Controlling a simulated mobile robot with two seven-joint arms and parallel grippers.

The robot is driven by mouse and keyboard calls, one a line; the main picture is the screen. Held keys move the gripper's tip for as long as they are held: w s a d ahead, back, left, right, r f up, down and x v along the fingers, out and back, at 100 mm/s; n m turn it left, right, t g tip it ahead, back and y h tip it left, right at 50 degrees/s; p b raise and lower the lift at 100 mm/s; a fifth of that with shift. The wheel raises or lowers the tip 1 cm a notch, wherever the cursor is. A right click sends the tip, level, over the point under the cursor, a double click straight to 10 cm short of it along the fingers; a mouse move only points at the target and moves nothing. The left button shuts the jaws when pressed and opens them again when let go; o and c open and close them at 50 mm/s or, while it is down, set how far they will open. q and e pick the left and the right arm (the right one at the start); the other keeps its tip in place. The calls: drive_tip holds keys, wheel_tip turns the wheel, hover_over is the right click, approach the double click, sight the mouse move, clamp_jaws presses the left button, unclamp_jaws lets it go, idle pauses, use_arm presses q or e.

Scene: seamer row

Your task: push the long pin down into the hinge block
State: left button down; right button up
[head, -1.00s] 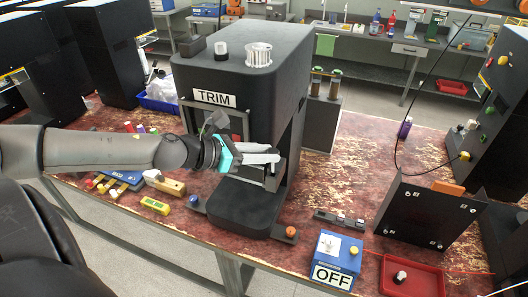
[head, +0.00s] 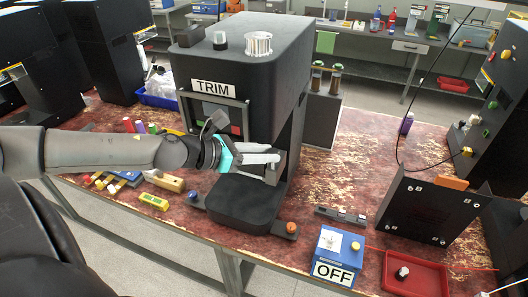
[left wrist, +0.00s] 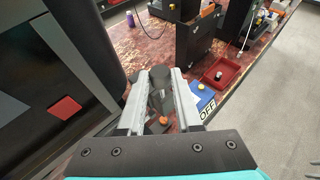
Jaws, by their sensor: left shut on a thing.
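My left gripper (head: 276,160) reaches in from the left in front of the black TRIM machine (head: 290,65). Its pale fingers are shut on a small dark grey upright piece (head: 271,173) above the machine's base. In the left wrist view this grey piece (left wrist: 160,84) sits between the fingertips, with its lower part running down behind them. I cannot tell whether it is the long pin or part of the machine. No hinge block can be made out for sure. My right gripper is not in view.
An orange knob (head: 291,227) and a blue knob (head: 193,196) flank the machine's base. A dark strip with small parts (head: 341,216), a blue OFF box (head: 338,250) and a red tray (head: 415,274) stand to the right. Coloured blocks (head: 153,201) lie at left.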

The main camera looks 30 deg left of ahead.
use_arm(q)
drive_tip(key=shift+f+b, duration=1.15)
drive_tip(key=shift+f, duration=0.3)
drive_tip(key=c, duration=0.5)
unclamp_jaws()
drive_tip(key=shift+r, duration=0.1)
drive_tip(key=p+v, duration=0.7)
drive_tip(key=v, duration=0.8)
drive_tip(key=shift+s+p, duration=0.15)
drive_tip(key=shift+p, duration=0.2)
